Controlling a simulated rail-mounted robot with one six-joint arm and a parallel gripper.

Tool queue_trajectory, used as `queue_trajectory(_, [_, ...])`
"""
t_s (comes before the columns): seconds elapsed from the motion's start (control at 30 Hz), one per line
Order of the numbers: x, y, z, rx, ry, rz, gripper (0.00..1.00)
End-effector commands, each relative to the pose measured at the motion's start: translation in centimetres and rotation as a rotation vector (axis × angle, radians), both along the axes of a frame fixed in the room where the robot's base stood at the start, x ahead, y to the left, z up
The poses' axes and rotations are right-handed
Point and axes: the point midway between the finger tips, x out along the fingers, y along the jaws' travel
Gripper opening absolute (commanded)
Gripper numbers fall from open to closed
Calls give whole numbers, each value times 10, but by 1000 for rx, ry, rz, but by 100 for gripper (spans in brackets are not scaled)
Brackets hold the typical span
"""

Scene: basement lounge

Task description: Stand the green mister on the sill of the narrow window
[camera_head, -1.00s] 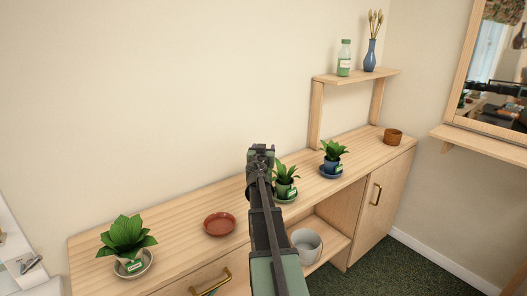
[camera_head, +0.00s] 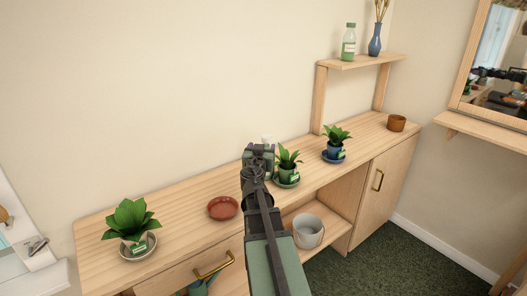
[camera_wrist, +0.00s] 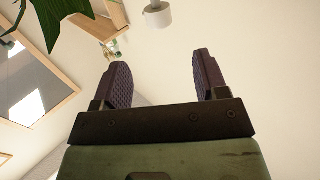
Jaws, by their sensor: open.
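My gripper (camera_head: 259,152) is over the back of the wooden cabinet, seen from behind in the head view. In the wrist view its two dark fingers (camera_wrist: 163,78) are apart with nothing between them. A white top (camera_head: 266,139) shows just behind my gripper; a pale cap on a thin neck (camera_wrist: 157,17) in the wrist view, seen upside down, looks like the same thing. It may be the mister's head; its body is hidden, so I cannot confirm its colour. A white window frame with a latch (camera_head: 37,246) and a sill-like ledge (camera_head: 45,281) shows at the left edge.
The cabinet top (camera_head: 180,190) holds several potted plants, a red-brown saucer (camera_head: 222,208) and a brown pot (camera_head: 396,123). A raised shelf (camera_head: 360,62) carries a green-capped bottle (camera_head: 348,42) and a blue vase (camera_head: 375,40). A grey pot (camera_head: 308,231) stands in the open compartment.

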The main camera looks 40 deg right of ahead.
Motion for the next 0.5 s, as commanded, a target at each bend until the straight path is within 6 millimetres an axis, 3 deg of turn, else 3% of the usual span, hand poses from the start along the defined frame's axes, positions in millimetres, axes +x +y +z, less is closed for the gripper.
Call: queue_trajectory(0.5, [11, -14, -4, 0, 0, 0, 67])
